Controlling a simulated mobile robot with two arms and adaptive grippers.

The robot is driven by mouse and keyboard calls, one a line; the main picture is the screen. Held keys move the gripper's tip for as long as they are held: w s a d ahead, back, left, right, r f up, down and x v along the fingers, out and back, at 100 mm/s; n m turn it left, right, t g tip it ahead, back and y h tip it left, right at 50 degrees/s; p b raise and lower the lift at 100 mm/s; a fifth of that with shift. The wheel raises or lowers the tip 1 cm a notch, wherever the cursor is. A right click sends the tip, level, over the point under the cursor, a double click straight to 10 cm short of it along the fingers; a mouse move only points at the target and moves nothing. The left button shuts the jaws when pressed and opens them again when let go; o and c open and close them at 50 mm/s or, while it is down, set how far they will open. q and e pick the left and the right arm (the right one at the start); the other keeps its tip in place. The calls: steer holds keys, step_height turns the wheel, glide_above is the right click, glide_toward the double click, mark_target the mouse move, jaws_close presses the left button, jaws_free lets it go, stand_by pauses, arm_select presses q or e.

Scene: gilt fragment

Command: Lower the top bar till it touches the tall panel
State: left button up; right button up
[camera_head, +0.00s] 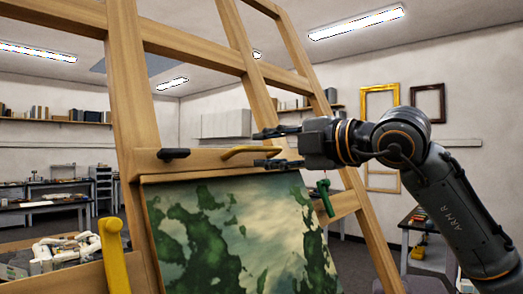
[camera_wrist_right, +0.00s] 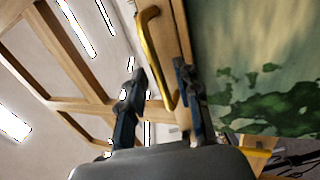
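The top bar (camera_head: 205,160) is a wooden crosspiece on a large wooden easel, with a yellow handle (camera_head: 245,151) and a dark knob (camera_head: 173,154). The tall panel (camera_head: 235,235), painted green and cream, stands right below it. From these views I cannot tell whether bar and panel touch. My right gripper (camera_head: 272,147) is open at the handle's right end. In the right wrist view the handle (camera_wrist_right: 158,60) runs down between the spread fingers (camera_wrist_right: 158,92), which do not close on it. My left gripper is not in view.
A green clamp-like part (camera_head: 325,197) is at the easel's right upright. Another yellow handle (camera_head: 114,255) rises at the lower left, near a cluttered tray (camera_head: 60,252). Workbenches, shelves and empty frames (camera_head: 428,103) stand well back along the walls.

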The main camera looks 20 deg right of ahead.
steer(key=v, duration=1)
steer(key=shift+s, duration=0.2)
steer(key=shift+d, duration=0.1)
